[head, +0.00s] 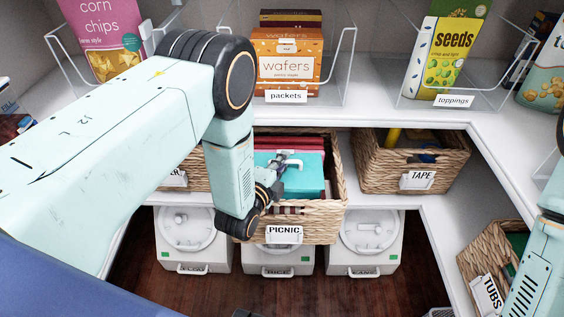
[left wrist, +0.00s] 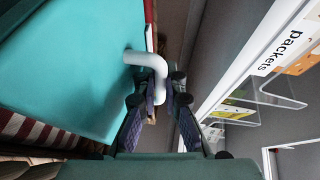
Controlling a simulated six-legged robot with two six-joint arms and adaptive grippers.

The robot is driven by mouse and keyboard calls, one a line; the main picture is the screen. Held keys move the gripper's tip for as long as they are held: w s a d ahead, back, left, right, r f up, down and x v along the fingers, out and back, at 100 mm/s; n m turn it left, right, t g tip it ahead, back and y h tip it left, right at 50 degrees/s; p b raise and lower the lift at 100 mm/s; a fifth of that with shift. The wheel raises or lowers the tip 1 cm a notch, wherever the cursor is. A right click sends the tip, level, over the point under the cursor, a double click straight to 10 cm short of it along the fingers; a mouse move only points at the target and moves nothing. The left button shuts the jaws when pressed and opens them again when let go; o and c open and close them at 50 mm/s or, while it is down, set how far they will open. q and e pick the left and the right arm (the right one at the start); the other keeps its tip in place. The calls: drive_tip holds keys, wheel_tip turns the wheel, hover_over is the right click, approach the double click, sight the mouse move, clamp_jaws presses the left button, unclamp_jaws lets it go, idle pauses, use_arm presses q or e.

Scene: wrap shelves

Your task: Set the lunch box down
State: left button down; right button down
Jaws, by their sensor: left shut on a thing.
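The lunch box is a teal box (head: 300,178) with a white handle, inside the wicker basket labelled PICNIC (head: 326,222) in the head view. My left gripper (head: 272,188) is at its near left side, shut on the handle. In the left wrist view the lunch box (left wrist: 75,65) fills the left, and its bent white handle (left wrist: 152,62) runs between the fingers of the left gripper (left wrist: 158,95). Whether the box touches the basket's bottom is hidden. My right gripper is out of view; only part of that arm shows at the right edge.
Dark red items (head: 290,142) lie behind the lunch box in the basket. A TAPE basket (head: 455,160) stands to the right, a TUBS basket (head: 478,262) lower right. Clear bins, with wafers (head: 286,62) and seeds (head: 445,50), stand above. White canisters (head: 362,240) stand below.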

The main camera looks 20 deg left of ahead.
use_arm(q)
drive_tip(key=shift+s+f, duration=0.1)
drive_tip(key=shift+f, duration=0.1)
drive_tip(key=shift+f+b, duration=0.4)
drive_tip(key=shift+b, duration=0.1)
drive_tip(key=c, duration=1.4)
unclamp_jaws()
drive_tip(key=shift+c, duration=0.2)
drive_tip(key=shift+r, duration=0.15)
drive_tip(key=shift+r+p, duration=0.6)
drive_tip(key=p+v, duration=0.2)
drive_tip(key=v, duration=1)
drive_tip(key=s+a+f+n+g+y, duration=0.1)
drive_tip(key=s+a+f+n+g, duration=0.2)
drive_tip(key=s+f+n+g, duration=0.55)
drive_tip(key=s+a+f+n+g+y, duration=0.1)
drive_tip(key=s+n+g, duration=0.6)
drive_tip(key=s, duration=1.2)
drive_tip(key=n, duration=0.3)
drive_tip(key=shift+a, duration=0.15)
